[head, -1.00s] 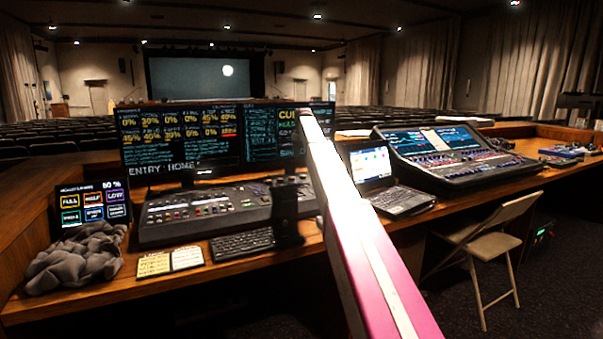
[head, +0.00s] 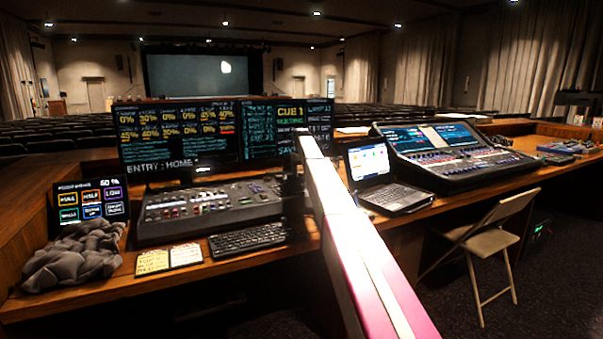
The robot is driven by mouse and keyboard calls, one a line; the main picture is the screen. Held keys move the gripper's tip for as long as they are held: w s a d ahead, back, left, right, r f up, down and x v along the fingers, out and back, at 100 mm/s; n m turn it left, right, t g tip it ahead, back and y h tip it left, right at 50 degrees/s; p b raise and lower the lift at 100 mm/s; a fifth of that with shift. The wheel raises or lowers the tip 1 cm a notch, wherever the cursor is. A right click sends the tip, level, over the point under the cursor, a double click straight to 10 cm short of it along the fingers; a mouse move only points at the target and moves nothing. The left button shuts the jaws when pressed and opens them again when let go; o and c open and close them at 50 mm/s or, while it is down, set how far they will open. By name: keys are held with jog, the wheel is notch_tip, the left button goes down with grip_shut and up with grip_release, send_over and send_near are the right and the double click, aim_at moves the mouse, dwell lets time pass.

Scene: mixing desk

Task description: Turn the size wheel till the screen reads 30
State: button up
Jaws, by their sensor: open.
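The lighting desk (head: 205,211) stands on the wooden counter, with buttons and controls too small to tell apart, so I cannot pick out the size wheel. Two dark monitors stand behind it. The left monitor (head: 180,142) shows yellow percentages and "ENTRY: HOME"; the right monitor (head: 262,130) shows text and "CUE 1". I cannot read a size value on either. My gripper (head: 294,215) is a dark shape at the desk's right end, open, partly hidden by my white and pink arm. Whether it touches the desk cannot be told.
A keyboard (head: 247,240) and note cards (head: 169,259) lie in front of the desk. A grey cloth (head: 72,258) and a touch panel (head: 90,203) are at left. A laptop (head: 397,197), a sound mixer (head: 455,160) and a folding chair (head: 490,240) are at right.

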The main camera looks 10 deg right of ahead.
jog(key=c, duration=0.9)
jog(key=shift+c, duration=0.2)
jog(key=m, duration=0.4)
jog(key=shift+m, duration=1.8)
jog(key=o, duration=0.9)
